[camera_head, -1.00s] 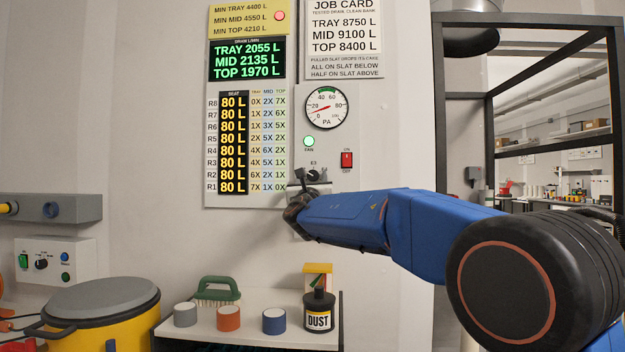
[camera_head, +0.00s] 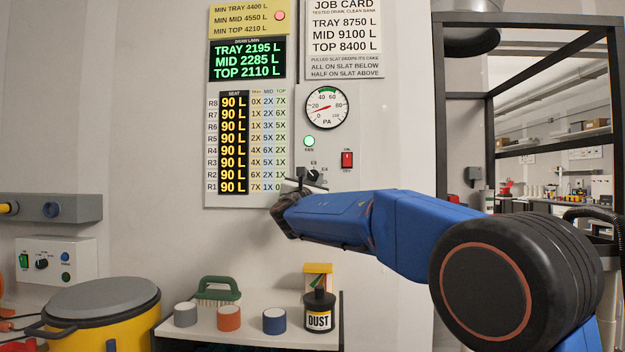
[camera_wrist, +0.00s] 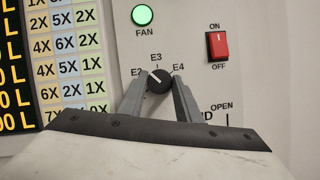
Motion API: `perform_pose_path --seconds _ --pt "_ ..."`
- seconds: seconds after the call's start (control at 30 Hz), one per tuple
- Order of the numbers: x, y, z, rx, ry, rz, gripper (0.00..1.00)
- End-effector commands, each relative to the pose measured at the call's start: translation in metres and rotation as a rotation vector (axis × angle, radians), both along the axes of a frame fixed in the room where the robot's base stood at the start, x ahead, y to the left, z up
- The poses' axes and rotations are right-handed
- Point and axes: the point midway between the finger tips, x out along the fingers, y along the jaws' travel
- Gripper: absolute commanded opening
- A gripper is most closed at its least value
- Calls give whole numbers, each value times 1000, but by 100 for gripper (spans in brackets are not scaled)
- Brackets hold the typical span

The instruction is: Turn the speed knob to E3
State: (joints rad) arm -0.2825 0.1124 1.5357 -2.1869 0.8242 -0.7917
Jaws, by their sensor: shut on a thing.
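The speed knob (camera_wrist: 159,80) is a small black dial on the panel with E2, E3 and E4 printed around it. Its pale pointer line slants to the upper left, seemingly between E2 and E3. My gripper (camera_wrist: 160,84) has its two grey fingers on either side of the knob and is shut on it. In the head view, the knob (camera_head: 314,175) shows below the gauge, with my gripper (camera_head: 303,181) at it. The draw display (camera_head: 247,61) reads TRAY 2195, MID 2285, TOP 2110. The seat display (camera_head: 233,143) reads 90 L in every row.
A red ON/OFF switch (camera_wrist: 218,45) sits right of the knob, and a lit green FAN lamp (camera_wrist: 143,15) above it. A round PA gauge (camera_head: 326,108) is higher up. A shelf (camera_head: 260,340) below holds a brush, small pots and a DUST bottle (camera_head: 319,311).

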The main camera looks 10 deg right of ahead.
Motion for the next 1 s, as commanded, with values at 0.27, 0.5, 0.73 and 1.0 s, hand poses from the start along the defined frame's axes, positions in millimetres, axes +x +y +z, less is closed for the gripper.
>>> perform_pose_path --seconds 0.27,0.5,0.73,1.0 --pt "1 3 0 250 -80 1 8" --pt "2 3 0 445 -143 -1 8" --pt "1 4 1 585 -189 0 8" --pt "1 4 1 671 -217 -1 8"
